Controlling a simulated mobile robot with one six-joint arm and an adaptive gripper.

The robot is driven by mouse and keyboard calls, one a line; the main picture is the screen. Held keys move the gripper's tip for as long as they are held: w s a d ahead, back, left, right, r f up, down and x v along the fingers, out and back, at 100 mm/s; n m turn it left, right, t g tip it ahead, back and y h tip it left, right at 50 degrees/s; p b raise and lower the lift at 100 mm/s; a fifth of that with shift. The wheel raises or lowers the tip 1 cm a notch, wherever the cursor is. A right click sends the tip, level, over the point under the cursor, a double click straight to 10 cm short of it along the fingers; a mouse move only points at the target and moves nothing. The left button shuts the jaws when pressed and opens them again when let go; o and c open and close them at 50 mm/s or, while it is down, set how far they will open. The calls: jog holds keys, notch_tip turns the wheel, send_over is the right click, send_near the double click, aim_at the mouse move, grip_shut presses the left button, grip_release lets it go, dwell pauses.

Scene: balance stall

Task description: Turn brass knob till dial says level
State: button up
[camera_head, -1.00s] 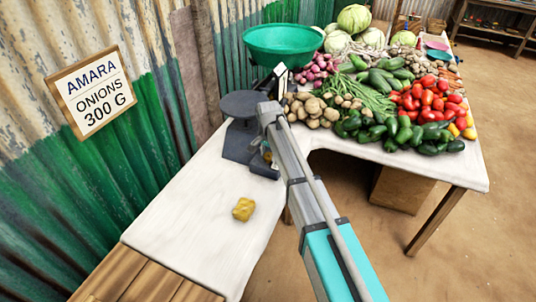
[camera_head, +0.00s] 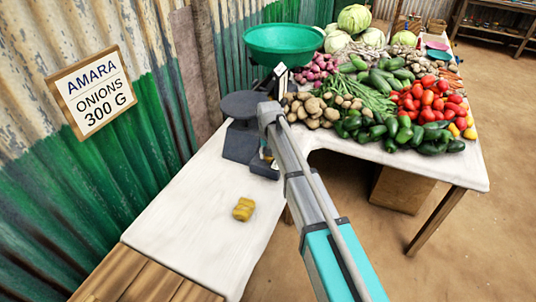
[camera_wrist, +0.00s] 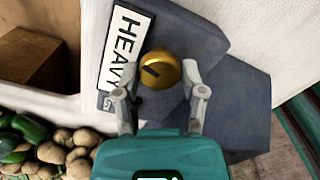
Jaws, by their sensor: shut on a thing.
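The brass knob (camera_wrist: 160,68) sits on the dark grey scale body (camera_wrist: 232,108) in the wrist view, with a dark mark on its face. My gripper (camera_wrist: 162,80) has a finger on each side of it and is shut on it. In the head view the scale (camera_head: 240,143) stands on the white counter, with a flat grey plate (camera_head: 243,104) and a green bowl (camera_head: 283,42). My arm hides most of the knob there. I cannot read a dial needle.
A yellow lump (camera_head: 243,209) lies on the bare white counter (camera_head: 190,225). Potatoes (camera_head: 312,110), peppers and other vegetables crowd the table right of the scale. A sign (camera_head: 91,91) on the corrugated wall reads "AMARA ONIONS 300 G".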

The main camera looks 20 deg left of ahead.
jog(key=shift+n, duration=0.4)
jog(key=o, duration=1.2)
jog(key=shift+c, duration=0.2)
jog(key=shift+r, duration=0.1)
